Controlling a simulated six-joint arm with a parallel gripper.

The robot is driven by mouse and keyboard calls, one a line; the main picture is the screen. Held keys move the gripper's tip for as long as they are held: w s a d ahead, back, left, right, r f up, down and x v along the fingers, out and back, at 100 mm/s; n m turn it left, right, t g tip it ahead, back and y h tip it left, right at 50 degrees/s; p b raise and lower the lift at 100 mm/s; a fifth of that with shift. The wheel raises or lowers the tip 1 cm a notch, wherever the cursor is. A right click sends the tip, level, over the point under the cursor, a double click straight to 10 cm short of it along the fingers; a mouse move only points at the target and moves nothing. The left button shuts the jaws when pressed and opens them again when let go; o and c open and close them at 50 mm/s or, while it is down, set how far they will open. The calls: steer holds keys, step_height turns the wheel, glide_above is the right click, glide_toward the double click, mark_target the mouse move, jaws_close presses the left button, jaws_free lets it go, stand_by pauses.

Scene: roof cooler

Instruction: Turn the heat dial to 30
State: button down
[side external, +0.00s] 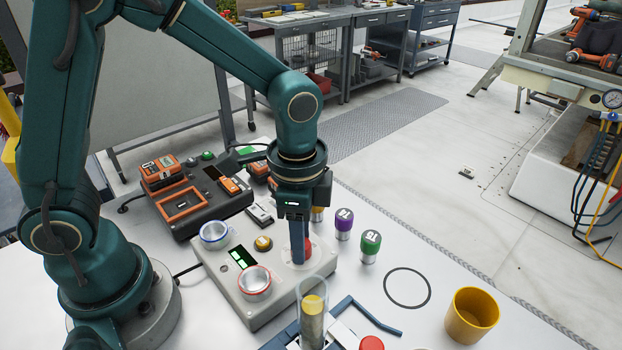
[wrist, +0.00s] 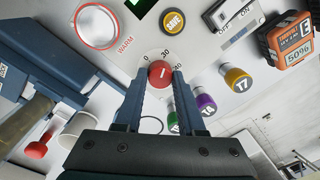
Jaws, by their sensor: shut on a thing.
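The heat dial is a red knob (side external: 307,247) on a white round scale at the right end of the grey control box (side external: 222,282). In the wrist view the red knob (wrist: 160,73) carries a short white line tilted slightly right, roughly toward the printed 30. A 0 is printed left of the 30; a number to its right is partly hidden. My gripper (side external: 298,258) points down over the dial and is shut on it, with one finger on each side of the knob in the wrist view (wrist: 159,80). The fingers hide part of the scale.
The box also has a blue-rimmed well (side external: 214,234), a red-rimmed well (side external: 255,282), a yellow SAVE button (side external: 263,244) and a green display. Purple (side external: 344,223) and green (side external: 370,245) capped vials stand close right of it. A clear tube (side external: 313,305) stands in front. A yellow cup (side external: 471,314) is farther right.

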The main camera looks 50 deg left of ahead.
steer(key=c, duration=0.5)
jaws_free()
steer(key=shift+r, duration=0.1)
steer(key=shift+r, duration=2.5)
